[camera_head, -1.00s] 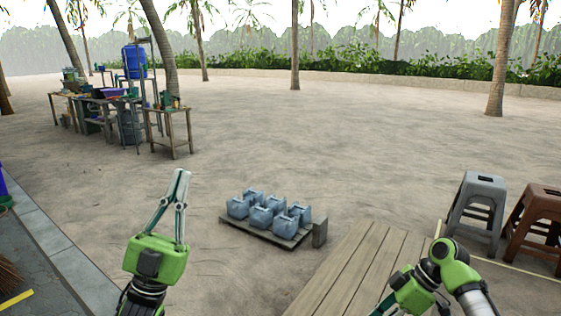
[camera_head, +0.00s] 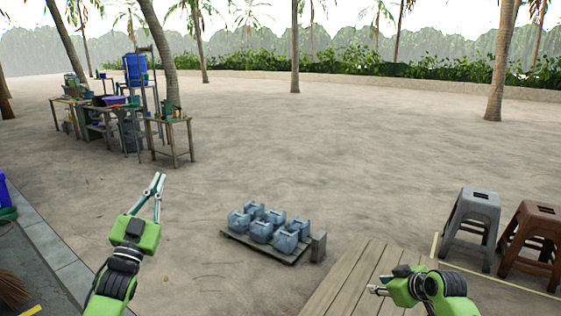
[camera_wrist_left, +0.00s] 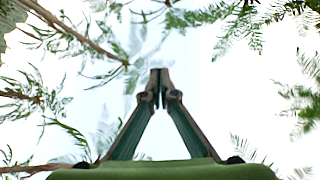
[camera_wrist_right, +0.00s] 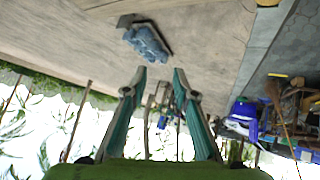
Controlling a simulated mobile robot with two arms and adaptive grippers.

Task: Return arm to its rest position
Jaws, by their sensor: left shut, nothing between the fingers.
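My left gripper (camera_head: 157,183) is raised at the lower left of the head view, its fingers pointing up, shut and empty. In the left wrist view its fingertips (camera_wrist_left: 160,80) meet against sky and palm leaves. My right gripper (camera_head: 376,290) is at the lower right of the head view, above the wooden deck, pointing left. In the right wrist view its fingers (camera_wrist_right: 160,78) stand apart with a gap and nothing between them. That view is upside down. Neither gripper touches anything.
Blue-grey jerrycans (camera_head: 262,231) stand on a pallet (camera_head: 243,240) on the sand. A wooden deck (camera_head: 340,283), a grey stool (camera_head: 470,222) and a brown stool (camera_head: 533,240) are at the right. Cluttered tables (camera_head: 172,120) stand far left. The sand between is clear.

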